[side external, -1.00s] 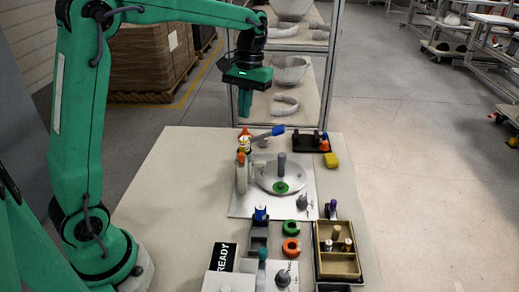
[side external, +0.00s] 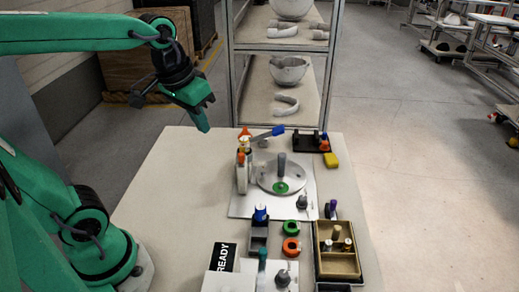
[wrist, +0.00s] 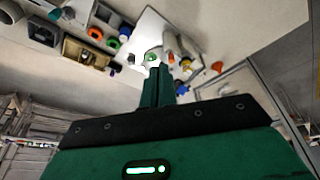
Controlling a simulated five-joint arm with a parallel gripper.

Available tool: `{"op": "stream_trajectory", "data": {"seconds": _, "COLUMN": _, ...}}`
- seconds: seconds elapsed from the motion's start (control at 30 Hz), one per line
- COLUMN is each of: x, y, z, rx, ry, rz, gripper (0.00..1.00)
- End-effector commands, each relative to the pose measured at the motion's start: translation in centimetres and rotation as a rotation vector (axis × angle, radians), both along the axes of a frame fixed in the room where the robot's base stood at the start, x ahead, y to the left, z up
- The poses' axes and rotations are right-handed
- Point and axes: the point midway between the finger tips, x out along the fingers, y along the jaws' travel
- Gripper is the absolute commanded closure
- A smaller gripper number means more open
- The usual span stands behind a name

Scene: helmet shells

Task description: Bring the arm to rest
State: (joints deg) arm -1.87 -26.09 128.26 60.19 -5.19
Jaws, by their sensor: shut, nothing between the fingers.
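My gripper (side external: 204,127) is shut and empty. It hangs in the air over the far left part of the table (side external: 165,185), well above the surface and left of the metal plate, with its fingers tilted down and to the right. In the wrist view, my gripper's fingers (wrist: 158,82) are together, with the table and its objects beyond them. No object is in or touching the fingers.
A metal plate (side external: 240,208) with a round disc bears several bottles.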

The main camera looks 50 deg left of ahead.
Motion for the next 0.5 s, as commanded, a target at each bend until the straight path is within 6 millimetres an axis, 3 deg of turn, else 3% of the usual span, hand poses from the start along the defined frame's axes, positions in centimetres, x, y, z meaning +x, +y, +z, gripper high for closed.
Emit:
{"op": "stream_trajectory", "data": {"seconds": 0.2, "x": -3.1, "y": -0.6, "z": -1.1, "rx": 0.02, "ry": -0.103, "rz": -0.064, "gripper": 1.0}}
{"op": "stream_trajectory", "data": {"seconds": 0.5, "x": -5.1, "y": -0.9, "z": -2.3, "rx": 0.037, "ry": -0.18, "rz": -0.114, "gripper": 1.0}}
